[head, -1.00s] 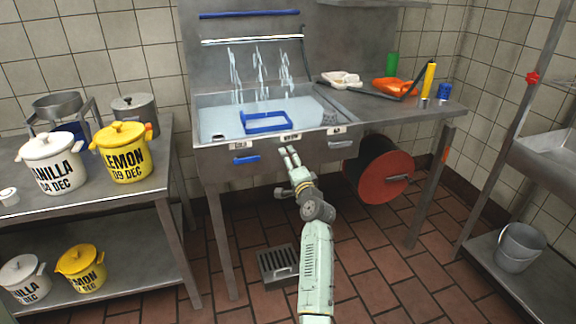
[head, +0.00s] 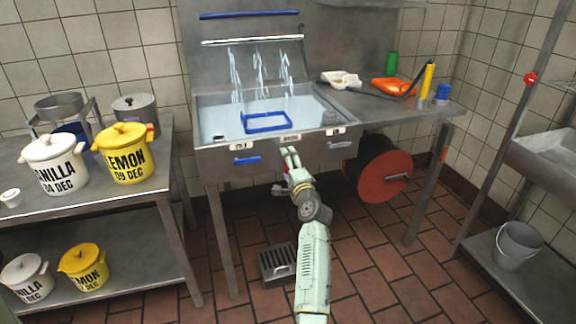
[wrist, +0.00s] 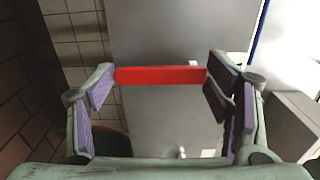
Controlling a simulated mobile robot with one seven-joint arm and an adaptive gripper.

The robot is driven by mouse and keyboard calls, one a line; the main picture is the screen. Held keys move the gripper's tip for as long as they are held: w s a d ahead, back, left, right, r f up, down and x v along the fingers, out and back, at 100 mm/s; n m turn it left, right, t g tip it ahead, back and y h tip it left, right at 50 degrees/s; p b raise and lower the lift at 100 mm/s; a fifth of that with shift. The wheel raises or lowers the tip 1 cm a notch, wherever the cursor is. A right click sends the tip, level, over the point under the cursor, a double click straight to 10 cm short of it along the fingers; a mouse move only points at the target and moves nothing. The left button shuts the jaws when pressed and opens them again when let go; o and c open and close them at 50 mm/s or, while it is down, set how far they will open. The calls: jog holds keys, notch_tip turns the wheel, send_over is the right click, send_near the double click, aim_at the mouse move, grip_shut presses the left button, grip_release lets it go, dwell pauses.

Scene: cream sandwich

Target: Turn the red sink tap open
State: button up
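The red tap handle (wrist: 160,76) shows in the wrist view as a flat red bar straight ahead, spanning the gap between my fingertips. Its ends meet or pass behind the fingertips; I cannot tell whether they touch. My gripper (wrist: 160,84) is open, its purple-padded fingers wide apart. In the head view my gripper (head: 289,152) is at the sink's front panel, below the middle label. It hides most of the red handle there; only a little red (head: 285,168) shows beside the fingers. The sink (head: 225,122) has several streams falling at its back wall.
A blue handle (head: 246,160) is left of my gripper and a grey handle (head: 341,145) is right of it on the same panel. A red hose reel (head: 383,180) hangs under the counter at right. A table with pots (head: 125,155) stands at left.

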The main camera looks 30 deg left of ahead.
jog(key=o, duration=0.4)
jog(key=v, duration=1.2)
dwell(0.3)
